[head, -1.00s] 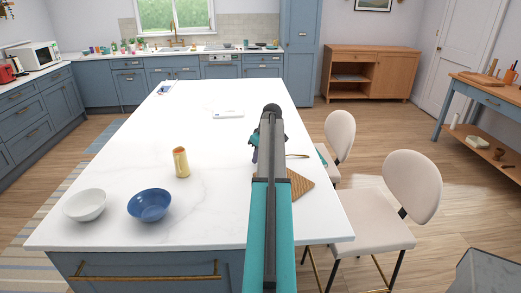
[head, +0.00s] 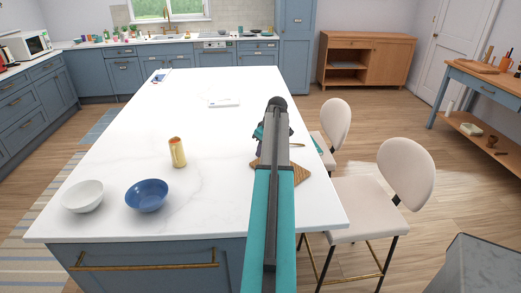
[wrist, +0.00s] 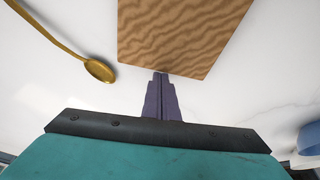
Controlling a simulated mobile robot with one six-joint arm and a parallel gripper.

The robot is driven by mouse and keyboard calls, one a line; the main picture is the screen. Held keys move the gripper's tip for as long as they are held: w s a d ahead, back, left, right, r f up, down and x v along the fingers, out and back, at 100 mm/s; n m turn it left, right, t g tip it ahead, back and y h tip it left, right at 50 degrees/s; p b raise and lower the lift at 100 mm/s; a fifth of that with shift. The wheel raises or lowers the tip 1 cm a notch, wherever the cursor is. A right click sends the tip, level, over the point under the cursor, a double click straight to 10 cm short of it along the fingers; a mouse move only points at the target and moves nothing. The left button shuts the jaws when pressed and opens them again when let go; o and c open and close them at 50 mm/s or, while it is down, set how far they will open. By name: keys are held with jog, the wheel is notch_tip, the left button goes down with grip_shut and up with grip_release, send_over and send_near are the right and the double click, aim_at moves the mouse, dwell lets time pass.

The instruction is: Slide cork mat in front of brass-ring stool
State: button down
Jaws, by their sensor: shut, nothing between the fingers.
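The cork mat (head: 302,175), brown with wavy grain, lies flat on the white island top near its right edge. My arm hides its middle in the head view. In the wrist view the mat (wrist: 182,35) fills the top middle. My gripper (wrist: 160,76) is shut and empty, its tips at the mat's near edge, seemingly touching it. In the head view the gripper is mostly hidden behind my arm. Two cream stools stand along the island's right side. The nearer stool (head: 358,205) has a brass-coloured foot bar; the farther stool (head: 335,122) has its lower part hidden.
A gold spoon (wrist: 98,70) lies close to the mat. A flat white object (head: 224,102) lies farther back. The middle of the top is clear.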

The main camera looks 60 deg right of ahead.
jog(key=shift+s+a+b, duration=0.15)
jog(key=shift+s, duration=0.85)
jog(key=shift+s+a+b, duration=0.15)
jog(key=shift+s, duration=0.8)
jog(key=shift+w, duration=0.2)
jog(key=w, duration=0.3)
jog(key=shift+w+d, duration=0.15)
jog(key=shift+d, duration=0.1)
jog(key=shift+w+d+r, duration=0.1)
jog(key=shift+w+r, duration=0.1)
jog(key=shift+w, duration=0.05)
jog(key=b+v, duration=0.2)
jog(key=v, duration=0.7)
jog(key=shift+s+r, duration=0.25)
jog(key=shift+r, duration=0.05)
